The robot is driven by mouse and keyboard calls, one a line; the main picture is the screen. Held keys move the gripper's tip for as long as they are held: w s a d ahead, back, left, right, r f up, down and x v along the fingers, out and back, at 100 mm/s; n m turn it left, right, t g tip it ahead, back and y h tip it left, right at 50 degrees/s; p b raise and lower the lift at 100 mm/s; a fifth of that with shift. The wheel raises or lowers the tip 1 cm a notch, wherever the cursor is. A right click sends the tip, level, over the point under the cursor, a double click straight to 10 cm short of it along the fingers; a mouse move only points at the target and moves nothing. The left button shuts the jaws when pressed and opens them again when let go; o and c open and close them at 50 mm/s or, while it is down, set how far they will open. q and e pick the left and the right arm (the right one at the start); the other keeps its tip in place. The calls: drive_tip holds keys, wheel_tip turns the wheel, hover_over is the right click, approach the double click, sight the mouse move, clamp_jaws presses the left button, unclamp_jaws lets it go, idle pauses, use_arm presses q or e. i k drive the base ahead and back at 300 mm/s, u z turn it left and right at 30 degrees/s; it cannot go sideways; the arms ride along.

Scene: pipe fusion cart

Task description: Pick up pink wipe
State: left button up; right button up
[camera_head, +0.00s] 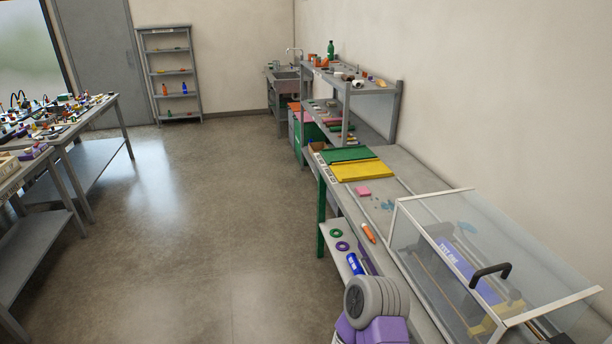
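The pink wipe (362,192) is a small flat pink piece lying on the grey workbench (405,180) along the right wall. It lies just in front of the yellow mat (361,170), with bare bench around it. Nothing covers it. Neither of my grippers is in view, so I cannot see whether they are open or shut.
An orange tool (368,233) lies near the bench's front edge. A clear-walled enclosure with a black handle (490,274) covers the bench's near end. A green mat (346,155) lies behind the yellow one. Cluttered tables (100,108) stand at left; the floor (210,210) between is clear.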

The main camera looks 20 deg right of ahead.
sight(362, 191)
drive_tip(key=z, duration=0.35)
drive_tip(key=i, duration=1.8)
drive_tip(key=z, duration=0.65)
